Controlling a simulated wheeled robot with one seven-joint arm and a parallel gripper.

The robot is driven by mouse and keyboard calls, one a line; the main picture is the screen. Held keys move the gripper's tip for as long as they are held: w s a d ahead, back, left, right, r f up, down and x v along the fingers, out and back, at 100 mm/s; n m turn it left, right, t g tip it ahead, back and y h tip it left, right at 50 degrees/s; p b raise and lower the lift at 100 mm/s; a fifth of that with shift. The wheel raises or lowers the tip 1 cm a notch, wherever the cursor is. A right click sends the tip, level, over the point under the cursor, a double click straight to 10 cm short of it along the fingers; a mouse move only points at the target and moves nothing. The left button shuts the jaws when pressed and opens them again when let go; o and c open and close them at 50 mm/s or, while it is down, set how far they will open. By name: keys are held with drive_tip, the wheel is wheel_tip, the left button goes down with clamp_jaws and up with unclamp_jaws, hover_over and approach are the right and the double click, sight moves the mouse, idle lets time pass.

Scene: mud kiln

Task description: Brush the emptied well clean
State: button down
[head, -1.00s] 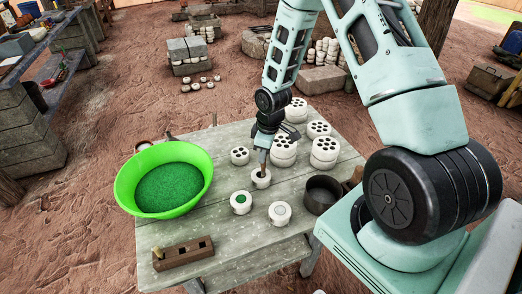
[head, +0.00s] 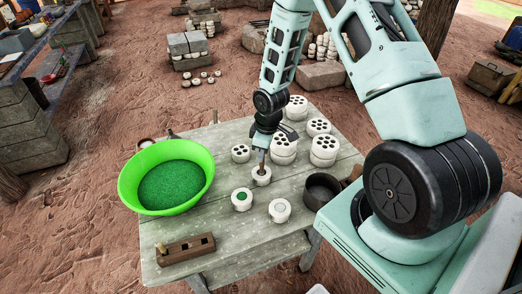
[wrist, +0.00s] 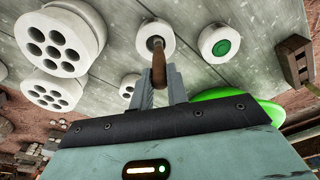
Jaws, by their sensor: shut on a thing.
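My gripper (head: 264,149) is shut on a brush with a brown wooden handle (wrist: 158,67). The brush points down, and its lower end is at the well of a small round white mould (head: 261,178). In the wrist view the same white mould (wrist: 145,46) has a dark well with the brush end in its mouth. The bristles and the well's floor are mostly hidden. Beside it stands a white mould with green fill (head: 241,201), also in the wrist view (wrist: 221,43). A white mould with a pale grey centre (head: 279,210) stands nearer the front.
A bright green bowl of green powder (head: 126,190) stands at the table's left. Several white multi-hole moulds (head: 323,157), some stacked, stand behind and right. A dark round pot (head: 318,196) is at the right. A wooden block with holes (head: 185,249) lies at the front left.

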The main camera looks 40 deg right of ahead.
idle(0.4)
drive_tip(key=shift+r+p, duration=3.35)
drive_tip(key=shift+r, duration=0.75)
drive_tip(key=shift+f, duration=0.1)
